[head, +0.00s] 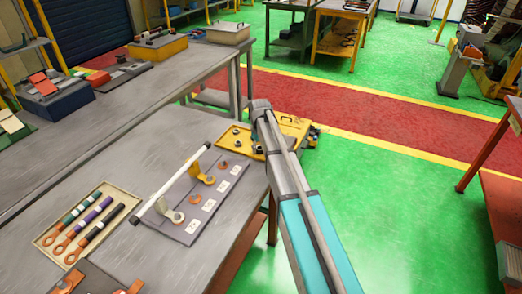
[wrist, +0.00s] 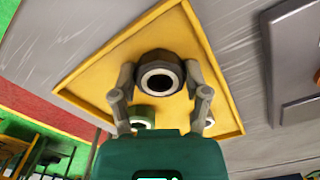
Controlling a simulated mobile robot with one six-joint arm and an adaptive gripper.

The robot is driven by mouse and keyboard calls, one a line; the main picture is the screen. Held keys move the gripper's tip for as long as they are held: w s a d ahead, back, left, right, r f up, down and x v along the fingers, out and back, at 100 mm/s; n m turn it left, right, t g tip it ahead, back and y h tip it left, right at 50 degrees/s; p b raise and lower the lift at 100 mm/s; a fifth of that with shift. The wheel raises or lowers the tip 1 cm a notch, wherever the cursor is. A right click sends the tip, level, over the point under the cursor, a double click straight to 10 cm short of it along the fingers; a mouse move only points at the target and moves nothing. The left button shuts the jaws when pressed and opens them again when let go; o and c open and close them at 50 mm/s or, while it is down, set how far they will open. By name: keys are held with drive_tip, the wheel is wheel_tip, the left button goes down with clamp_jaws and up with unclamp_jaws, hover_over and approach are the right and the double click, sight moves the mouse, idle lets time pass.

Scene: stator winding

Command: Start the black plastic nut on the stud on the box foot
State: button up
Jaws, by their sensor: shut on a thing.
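In the wrist view, my gripper (wrist: 160,76) has its two grey fingers on either side of a black round nut (wrist: 158,58) with a pale ring around its dark hole. The fingers are shut on it. The nut is over a yellow tray (wrist: 88,82); I cannot tell whether it touches the tray floor. A green-rimmed ring (wrist: 143,112) lies in the tray near the fingers, partly hidden. In the head view, my arm crosses the tray (head: 226,141), and the fingers and held nut are hidden. I cannot make out the stud or the box foot.
A grey board (head: 190,232) with brackets and rings lies on the table, crossed by a white rod (head: 168,184). A tan tray (head: 47,238) holds several coloured handles. Bare tabletop lies between them.

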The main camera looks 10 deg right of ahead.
wheel_tip(320, 180, up, 9)
drive_tip(key=p, duration=0.8)
drive_tip(key=shift+p, duration=0.35)
drive_tip(key=shift+f, duration=0.1)
idle(0.9)
